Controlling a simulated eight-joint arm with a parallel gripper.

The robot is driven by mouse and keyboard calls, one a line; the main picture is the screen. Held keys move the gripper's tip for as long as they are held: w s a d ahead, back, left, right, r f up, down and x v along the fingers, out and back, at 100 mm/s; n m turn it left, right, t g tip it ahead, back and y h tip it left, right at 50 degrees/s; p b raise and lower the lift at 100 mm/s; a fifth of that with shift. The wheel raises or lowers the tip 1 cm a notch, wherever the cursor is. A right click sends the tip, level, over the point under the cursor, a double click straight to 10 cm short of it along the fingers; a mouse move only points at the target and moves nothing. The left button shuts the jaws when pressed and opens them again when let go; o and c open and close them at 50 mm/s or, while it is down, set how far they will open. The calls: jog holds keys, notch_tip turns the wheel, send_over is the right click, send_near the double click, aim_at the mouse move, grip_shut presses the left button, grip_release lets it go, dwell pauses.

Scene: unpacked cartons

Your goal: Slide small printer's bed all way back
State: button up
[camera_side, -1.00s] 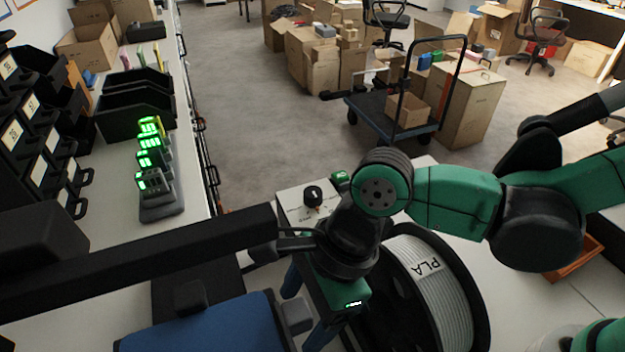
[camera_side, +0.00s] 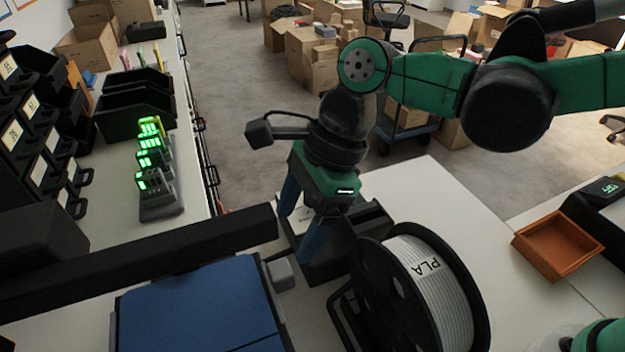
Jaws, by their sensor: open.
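The small printer's blue bed (camera_side: 195,305) is at the lower left, with its near part cut off by the picture's bottom edge. Its upper edge lies close to the printer's black crossbeam (camera_side: 140,262). A grey knob (camera_side: 282,273) sticks out at the bed's right side. My gripper (camera_side: 297,238) is open, with two blue fingers pointing down. It is above and to the right of the knob, apart from the bed in the picture. The fingertips are in front of a dark printer part (camera_side: 335,262).
A large PLA spool (camera_side: 430,290) stands right of the gripper. An orange tray (camera_side: 557,246) lies farther right. Green-lit chargers (camera_side: 155,170) and black bins (camera_side: 137,105) line the left bench. The white tabletop (camera_side: 425,195) beyond the spool is clear.

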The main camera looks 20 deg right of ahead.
aim_at(277, 262)
jog(key=a+r+n+h, duration=0.2)
jog(key=n, duration=1.6)
jog(key=a+r+n+h, duration=0.1)
jog(key=r+n+h, duration=0.1)
jog(key=n, duration=1.5)
jog(key=shift+n, duration=0.5)
notch_tip(277, 262, down, 11)
jog(key=shift+r, duration=0.1)
jog(key=w, duration=0.3)
jog(key=shift+w, duration=0.2)
jog(key=w+d+r+m+t, duration=0.2)
jog(key=d+r+m, duration=0.3)
jog(key=d+r, duration=0.45)
jog(key=s+d+m+t, duration=0.2)
jog(key=s+d+m, duration=0.1)
jog(key=d+m, duration=0.3)
jog(key=s+d+f+m+t, duration=0.1)
jog(key=s+d+m+t, duration=0.2)
jog(key=d+m, duration=0.3)
jog(key=d, duration=0.5)
jog(key=shift+s+d+f+m, duration=0.2)
jog(key=shift+d+f+m, duration=0.05)
jog(key=shift+m, duration=0.15)
